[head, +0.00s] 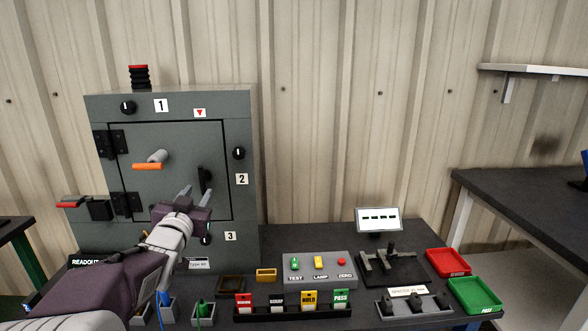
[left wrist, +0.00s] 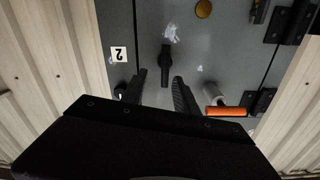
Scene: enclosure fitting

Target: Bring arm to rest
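My left gripper (head: 184,193) is in front of the grey enclosure (head: 248,130), near the lower part of its closed door (head: 180,140). Its two fingers are apart with nothing between them. In the left wrist view the open fingers (left wrist: 158,90) point toward the door, with the black door handle (left wrist: 166,65) just beyond them. The handle also shows in the head view (head: 205,180), and I see no contact with it. My right gripper is in neither view.
The enclosure carries an orange-tipped lever (head: 147,166), dials and a red-black stack light (head: 139,77). The dark bench (head: 300,236) holds a button box (head: 306,267), several coloured tags, a small screen (head: 379,219), a red tray (head: 448,262) and a green tray (head: 475,295).

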